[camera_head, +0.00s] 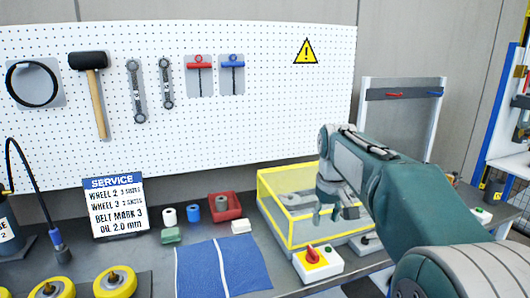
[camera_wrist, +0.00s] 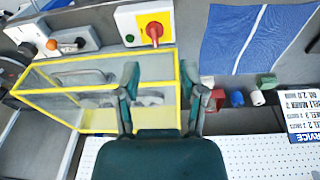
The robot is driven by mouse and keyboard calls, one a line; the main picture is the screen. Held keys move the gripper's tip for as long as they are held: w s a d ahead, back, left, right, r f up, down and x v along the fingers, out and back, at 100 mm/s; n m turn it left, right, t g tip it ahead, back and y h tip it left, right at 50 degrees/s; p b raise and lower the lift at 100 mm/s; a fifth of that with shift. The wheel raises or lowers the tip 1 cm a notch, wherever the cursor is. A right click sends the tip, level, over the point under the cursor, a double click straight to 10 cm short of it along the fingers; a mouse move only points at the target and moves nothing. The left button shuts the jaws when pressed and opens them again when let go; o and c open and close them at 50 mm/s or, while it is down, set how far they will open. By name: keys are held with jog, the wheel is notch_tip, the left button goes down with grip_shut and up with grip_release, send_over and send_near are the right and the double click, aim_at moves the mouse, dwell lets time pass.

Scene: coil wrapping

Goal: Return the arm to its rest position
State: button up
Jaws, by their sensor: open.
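My gripper (camera_head: 328,208) hangs at the end of my teal arm, which reaches in from the right in the head view. It points down in front of or above a clear box with yellow edges (camera_head: 285,240) on the bench; the exact gap cannot be told. In the wrist view my gripper (camera_wrist: 160,82) has its two fingers apart with nothing held between them. The yellow-edged box (camera_wrist: 60,60) lies beneath and to the left of the fingers there. Grey parts show inside it, partly hidden by the fingers.
A red-knobbed switch box (camera_head: 318,263) stands in front of the yellow-edged box. A blue mat (camera_head: 200,268), red tray (camera_head: 214,210), service sign (camera_head: 115,208) and yellow wheels (camera_head: 115,283) lie leftward. A pegboard (camera_head: 270,120) with tools stands behind.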

jog(key=s+m+t, duration=0.2)
jog(key=s, duration=1.4)
jog(key=s+f+t, duration=0.2)
jog(key=s+f, duration=0.4)
jog(key=s, duration=0.6)
jog(key=shift+m, duration=0.4)
jog(key=shift+w+r, duration=0.1)
